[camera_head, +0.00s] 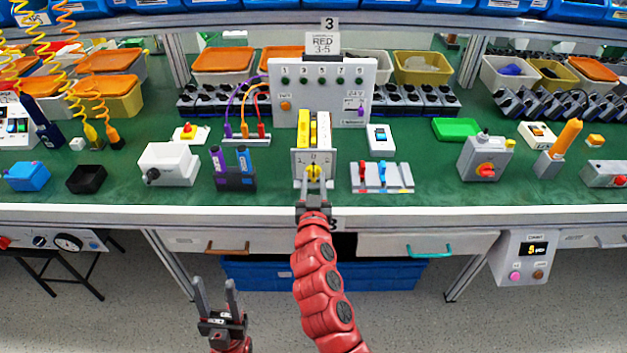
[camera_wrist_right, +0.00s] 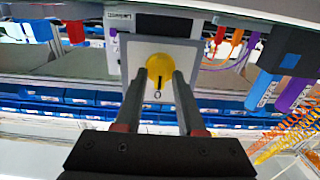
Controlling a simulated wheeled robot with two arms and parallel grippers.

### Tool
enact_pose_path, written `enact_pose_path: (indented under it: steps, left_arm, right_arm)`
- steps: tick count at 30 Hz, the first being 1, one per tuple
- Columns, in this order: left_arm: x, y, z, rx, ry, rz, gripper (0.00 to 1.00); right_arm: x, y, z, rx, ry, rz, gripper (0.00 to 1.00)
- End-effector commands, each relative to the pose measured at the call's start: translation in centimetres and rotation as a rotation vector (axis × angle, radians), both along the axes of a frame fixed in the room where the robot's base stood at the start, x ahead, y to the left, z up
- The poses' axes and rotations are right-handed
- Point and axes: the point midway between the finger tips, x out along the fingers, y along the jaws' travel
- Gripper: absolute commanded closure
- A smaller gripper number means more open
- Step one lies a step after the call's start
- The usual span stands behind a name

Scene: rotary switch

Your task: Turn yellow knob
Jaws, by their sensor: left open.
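The yellow knob (camera_head: 313,172) sits on the front plate of a light grey switch box (camera_head: 300,160) at the middle of the bench. In the right wrist view the knob (camera_wrist_right: 160,70) is round with a dark mark pointing down toward a "0" on the plate. My right gripper (camera_head: 313,182) is at the knob, with one finger on each side of it; in the wrist view its fingers (camera_wrist_right: 160,85) flank the knob. I cannot tell whether they press on it. My left gripper (camera_head: 217,291) is open and empty, low in front of the bench.
A grey block with red and blue levers (camera_head: 383,178) stands to the right. A white panel (camera_head: 350,88) rises behind. A grey box with a red knob (camera_head: 487,160) is further right.

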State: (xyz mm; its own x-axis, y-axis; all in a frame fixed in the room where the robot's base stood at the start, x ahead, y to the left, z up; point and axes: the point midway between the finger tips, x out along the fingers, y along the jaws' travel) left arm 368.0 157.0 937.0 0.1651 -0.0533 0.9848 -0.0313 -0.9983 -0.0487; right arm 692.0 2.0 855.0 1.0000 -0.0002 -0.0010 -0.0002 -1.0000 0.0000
Motion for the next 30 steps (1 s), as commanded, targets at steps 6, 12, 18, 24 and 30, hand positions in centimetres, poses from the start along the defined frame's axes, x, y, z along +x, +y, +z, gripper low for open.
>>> enact_pose_path:
  steps: [6,12,18,24,30]
  left_arm:
    - [0.0,0.0,0.0,0.0,0.0,0.0,0.5]
    - [-0.01,0.0,0.0,0.0,0.0,0.0,0.5]
    - [0.0,0.0,-0.07,0.0,0.0,0.0,0.5]
    - [0.0,0.0,-0.36,0.0,0.0,0.0,0.5]
    - [0.0,0.01,-0.74,0.0,0.0,0.0,0.5]
  right_arm:
    - [-0.01,0.01,0.03,0.0,-0.001,0.0,1.0]
    - [-0.01,0.02,0.04,0.0,-0.001,0.0,1.0]
    - [-0.02,0.05,0.03,-0.014,-0.001,0.001,1.0]
    - [-0.03,0.08,0.05,-0.089,-0.004,0.001,1.0]
    - [-0.05,0.24,0.09,-0.233,-0.006,0.003,1.0]
